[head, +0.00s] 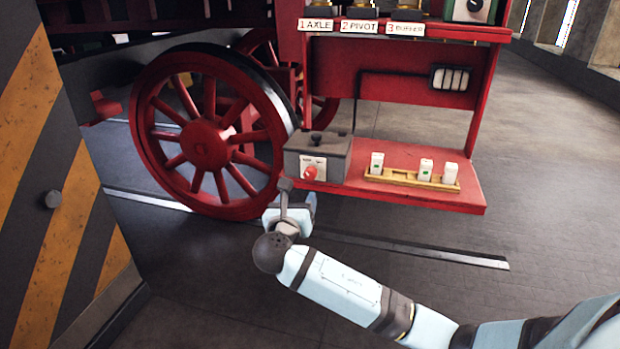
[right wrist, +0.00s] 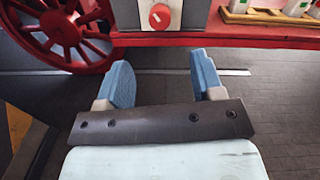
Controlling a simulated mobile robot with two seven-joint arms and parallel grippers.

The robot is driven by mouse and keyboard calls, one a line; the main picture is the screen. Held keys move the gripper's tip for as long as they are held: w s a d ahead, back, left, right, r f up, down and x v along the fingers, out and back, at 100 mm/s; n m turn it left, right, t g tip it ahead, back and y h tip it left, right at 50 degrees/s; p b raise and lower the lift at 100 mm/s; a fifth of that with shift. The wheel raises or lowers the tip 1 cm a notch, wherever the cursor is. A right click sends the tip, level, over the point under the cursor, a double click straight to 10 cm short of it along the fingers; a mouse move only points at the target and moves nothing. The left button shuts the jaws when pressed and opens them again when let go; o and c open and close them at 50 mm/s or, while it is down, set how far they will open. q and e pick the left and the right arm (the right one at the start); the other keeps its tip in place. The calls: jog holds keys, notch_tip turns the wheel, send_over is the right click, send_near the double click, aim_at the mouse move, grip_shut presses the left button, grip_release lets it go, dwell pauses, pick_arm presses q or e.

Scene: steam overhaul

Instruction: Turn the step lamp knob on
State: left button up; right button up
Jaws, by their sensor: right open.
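The red step lamp knob (head: 309,173) is on the white front plate of a grey box (head: 331,151), which stands at the left end of a red step. The knob also shows in the right wrist view (right wrist: 159,17), at the top, beyond the fingers and roughly between them. My right gripper (head: 288,190) is just below and left of the knob in the head view, apart from it. In the right wrist view its two blue fingers (right wrist: 160,82) are spread with nothing between them. My left gripper is not in view.
A red spoked wheel (head: 208,146) stands left of the box. The red step (head: 400,188) holds a wooden rack (head: 411,180) with several white pieces, right of the box. A striped panel (head: 45,170) with a dark stud is at the left. The floor at the right is clear.

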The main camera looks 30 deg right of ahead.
aim_at(309, 175)
jog(key=x, duration=1.3)
jog(key=shift+a, duration=0.1)
jog(key=shift+c, duration=0.2)
jog(key=shift+p, duration=0.3)
jog(key=c, duration=0.9)
